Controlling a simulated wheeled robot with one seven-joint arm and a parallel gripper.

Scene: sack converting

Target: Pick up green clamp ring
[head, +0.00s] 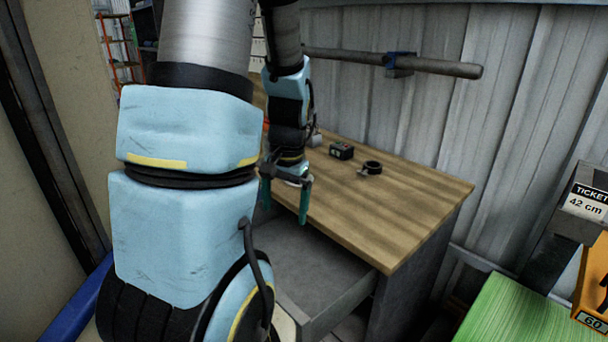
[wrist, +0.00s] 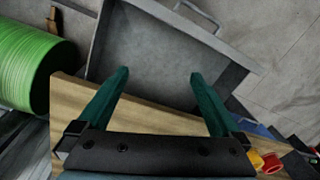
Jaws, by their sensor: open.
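I cannot make out a green clamp ring in either view. A dark ring-shaped clamp (head: 372,167) lies on the wooden worktop, right of my gripper in the head view; no green shows on it. My gripper (head: 285,196) has teal fingers. It is open and empty, pointing down near the worktop's front edge and the open drawer. In the wrist view, my gripper (wrist: 159,76) has its fingers wide apart over the drawer, with nothing between them. My arm hides part of the worktop in the head view.
The grey drawer (head: 318,268) is pulled out and looks empty; it also shows in the wrist view (wrist: 150,52). A small dark box (head: 341,151) stands on the worktop (head: 415,205). A green roll (wrist: 22,66) is at left in the wrist view. A wall rail (head: 430,64) runs behind.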

